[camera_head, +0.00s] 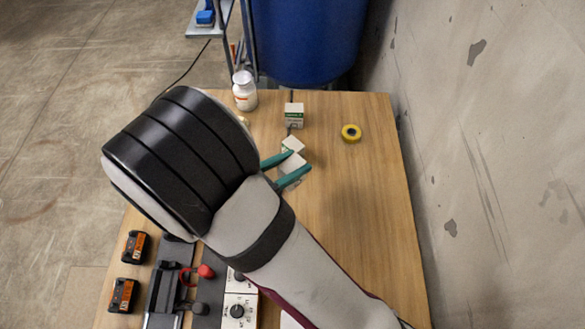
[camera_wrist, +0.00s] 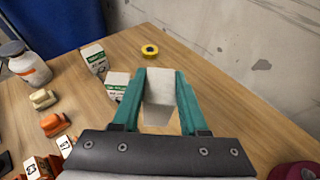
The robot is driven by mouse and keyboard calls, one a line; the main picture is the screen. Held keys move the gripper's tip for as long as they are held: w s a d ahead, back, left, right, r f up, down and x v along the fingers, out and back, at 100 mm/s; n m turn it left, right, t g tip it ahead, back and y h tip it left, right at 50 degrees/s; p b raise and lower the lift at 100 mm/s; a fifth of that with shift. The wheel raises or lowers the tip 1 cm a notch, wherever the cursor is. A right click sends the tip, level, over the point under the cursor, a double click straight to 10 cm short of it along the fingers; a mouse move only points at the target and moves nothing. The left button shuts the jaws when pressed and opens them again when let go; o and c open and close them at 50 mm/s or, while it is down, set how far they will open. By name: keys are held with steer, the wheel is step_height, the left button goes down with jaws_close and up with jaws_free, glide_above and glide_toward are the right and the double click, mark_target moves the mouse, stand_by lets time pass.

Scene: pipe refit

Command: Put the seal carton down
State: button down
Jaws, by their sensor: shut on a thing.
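My gripper (camera_head: 300,160) has teal fingers and is shut on a pale, plain-sided carton (camera_head: 291,164), the seal carton by its place in the jaws. In the wrist view the held carton (camera_wrist: 160,88) stands between both fingers, its printed faces hidden. Whether its base touches the table I cannot tell. A white carton with a green band (camera_wrist: 116,82) stands close beside the left finger in the wrist view. A second green-banded carton (camera_head: 293,114) stands farther back and also shows in the wrist view (camera_wrist: 94,58).
A yellow tape roll (camera_head: 351,133) lies on the wooden table (camera_head: 365,220), whose right side is clear. A white bottle (camera_head: 244,91) stands at the back left. A blue drum (camera_head: 308,40) is behind the table. Orange-marked battery packs (camera_head: 123,295) lie front left.

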mark_target(292, 187)
step_height(292, 187, down, 10)
steer(key=shift+f, duration=0.1)
steer(key=shift+c, duration=2.2)
jaws_free()
